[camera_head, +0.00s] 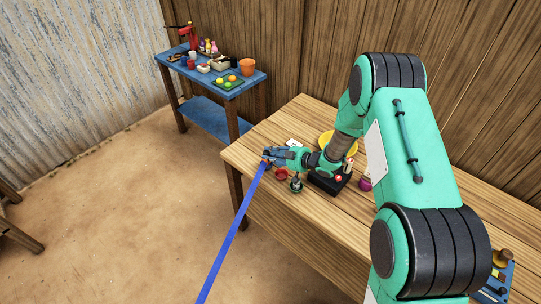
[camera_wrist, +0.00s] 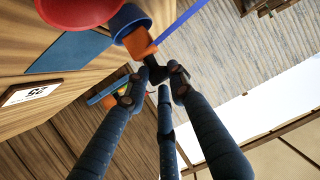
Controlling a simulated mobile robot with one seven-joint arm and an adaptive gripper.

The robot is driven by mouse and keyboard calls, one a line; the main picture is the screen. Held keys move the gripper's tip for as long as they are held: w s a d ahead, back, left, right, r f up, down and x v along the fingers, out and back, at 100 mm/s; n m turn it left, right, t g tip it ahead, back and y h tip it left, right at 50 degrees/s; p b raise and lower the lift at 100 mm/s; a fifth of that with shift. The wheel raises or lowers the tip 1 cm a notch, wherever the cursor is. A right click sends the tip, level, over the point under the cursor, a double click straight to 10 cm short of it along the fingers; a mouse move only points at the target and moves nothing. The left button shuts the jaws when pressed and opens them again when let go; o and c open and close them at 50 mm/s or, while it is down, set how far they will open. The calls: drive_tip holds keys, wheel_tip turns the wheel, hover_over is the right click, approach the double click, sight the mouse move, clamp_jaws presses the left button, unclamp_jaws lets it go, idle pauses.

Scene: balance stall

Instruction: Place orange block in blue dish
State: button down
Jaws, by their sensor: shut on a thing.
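An orange block (camera_wrist: 138,43) shows at the fingertips of my gripper (camera_wrist: 162,72) in the wrist view. The jaws are shut on it, though the contact is only partly visible. A blue rounded thing (camera_wrist: 127,20), perhaps the blue dish, lies right behind the block; I cannot tell whether they touch. In the head view my gripper (camera_head: 270,156) is over the table's left end, and the block and blue dish are too small or hidden to make out clearly.
A red dish (camera_wrist: 75,8) is close beside the blue thing. The wooden table (camera_head: 255,150) holds a yellow dish (camera_head: 327,137) and a black box (camera_head: 326,184). A long blue strip (camera_head: 232,232) runs from near my gripper. A blue shelf (camera_head: 213,118) with small goods stands behind.

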drive_tip(key=shift+f, duration=0.55)
drive_tip(key=c, duration=1.5)
unclamp_jaws()
drive_tip(key=shift+r, duration=0.1)
drive_tip(key=shift+d+r, duration=0.15)
drive_tip(key=shift+r, duration=0.55)
drive_tip(key=p+v, duration=0.1)
drive_tip(key=v, duration=1)
drive_tip(key=shift+s+d, duration=0.2)
drive_tip(key=shift+s, duration=0.05)
